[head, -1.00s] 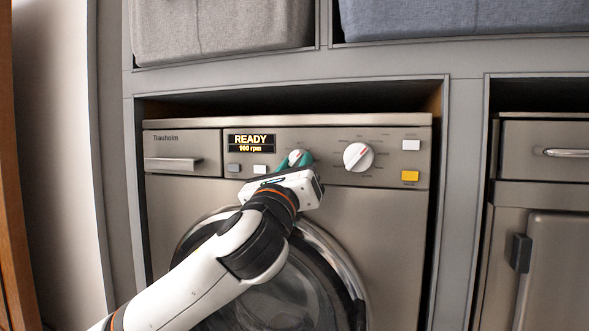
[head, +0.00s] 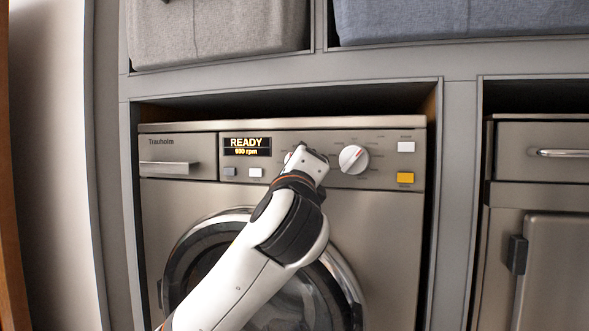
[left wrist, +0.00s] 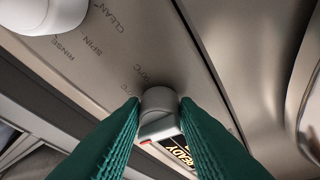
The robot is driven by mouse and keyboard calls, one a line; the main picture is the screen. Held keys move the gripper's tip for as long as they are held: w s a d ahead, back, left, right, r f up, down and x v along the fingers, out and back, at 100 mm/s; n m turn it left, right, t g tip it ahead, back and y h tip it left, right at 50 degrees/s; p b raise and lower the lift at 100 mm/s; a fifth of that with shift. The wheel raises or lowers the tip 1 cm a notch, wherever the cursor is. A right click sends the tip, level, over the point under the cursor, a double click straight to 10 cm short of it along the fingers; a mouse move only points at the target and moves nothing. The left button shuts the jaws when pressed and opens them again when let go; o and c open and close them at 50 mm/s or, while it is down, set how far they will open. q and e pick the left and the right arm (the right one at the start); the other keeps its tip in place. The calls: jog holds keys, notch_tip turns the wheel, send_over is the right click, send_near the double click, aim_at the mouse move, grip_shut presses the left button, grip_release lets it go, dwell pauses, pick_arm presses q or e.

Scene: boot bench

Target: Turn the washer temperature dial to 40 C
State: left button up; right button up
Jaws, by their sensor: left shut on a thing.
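The small temperature dial (left wrist: 160,103) is a grey knob with a red mark on its lower edge in the left wrist view. The two green fingers of my left gripper (left wrist: 160,112) are shut on its sides. In the head view my white left wrist covers nearly all of the dial and the fingers. The washer (head: 190,225) stands in its grey bay with its door shut. Its display (head: 247,146) reads READY with an rpm line below. My right gripper is not in view.
A larger white knob (head: 353,159) with a red mark sits just right of my left wrist. A white button (head: 406,147) and a yellow button (head: 405,178) are further right. Two small buttons lie below the display. A drawer handle (head: 170,168) protrudes at left.

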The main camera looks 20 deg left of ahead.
pick_arm(q)
jog(key=shift+r+n, duration=0.1)
jog(key=shift+n, duration=0.2)
jog(key=o, duration=1)
jog(key=shift+s, duration=0.1)
jog(key=b+v, duration=0.4)
jog(key=v, duration=0.8)
jog(key=shift+b, duration=0.3)
